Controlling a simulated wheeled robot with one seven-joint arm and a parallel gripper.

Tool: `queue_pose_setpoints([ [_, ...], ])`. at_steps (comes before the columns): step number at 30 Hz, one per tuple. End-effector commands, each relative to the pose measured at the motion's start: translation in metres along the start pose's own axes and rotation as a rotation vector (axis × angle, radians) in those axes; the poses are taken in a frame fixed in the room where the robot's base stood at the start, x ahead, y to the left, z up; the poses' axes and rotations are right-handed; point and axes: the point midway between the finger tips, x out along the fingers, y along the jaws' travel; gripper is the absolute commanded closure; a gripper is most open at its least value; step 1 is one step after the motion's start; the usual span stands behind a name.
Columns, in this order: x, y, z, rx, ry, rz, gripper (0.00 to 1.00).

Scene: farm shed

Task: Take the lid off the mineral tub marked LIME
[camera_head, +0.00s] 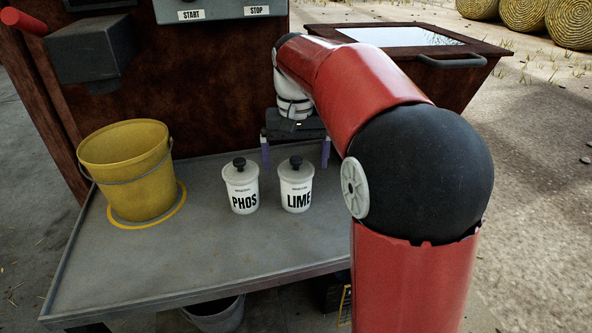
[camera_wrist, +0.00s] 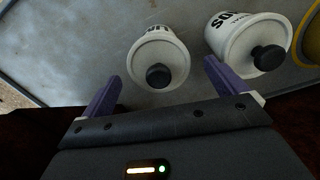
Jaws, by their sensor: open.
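The LIME tub (camera_head: 297,191) is a small white pot with a black label and a white lid (camera_head: 296,170) with a black knob (camera_head: 296,161). It stands upright on the grey table, its lid on. The PHOS tub (camera_head: 241,190), alike in shape, stands just left of it. My gripper (camera_head: 296,152) is open and empty, above and behind the LIME tub. In the wrist view, the LIME tub (camera_wrist: 157,48) with its knob (camera_wrist: 158,76) shows beyond and between the two purple fingers (camera_wrist: 158,80). The PHOS tub (camera_wrist: 236,36) shows to the right, outside the fingers.
A yellow bucket (camera_head: 127,171) stands on a yellow ring at the table's left. The table (camera_head: 210,255) is clear in front of the tubs.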

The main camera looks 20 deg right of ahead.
Motion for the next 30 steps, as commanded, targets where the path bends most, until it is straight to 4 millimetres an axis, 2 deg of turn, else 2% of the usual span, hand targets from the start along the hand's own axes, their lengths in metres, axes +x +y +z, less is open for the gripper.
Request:
queue_pose_setpoints([
  [7, 0.0018, 0.0, 0.0002, 0.0, 0.0, 0.0, 0.03],
  [18, 0.0016, 0.0001, 0.0001, 0.0, 0.0, 0.0, 0.5],
  [26, 0.0004, 0.0001, 0.0004, 0.0, 0.001, 0.0, 0.5],
  [30, -0.007, 0.0009, 0.0031, 0.001, 0.002, -0.001, 0.5],
])
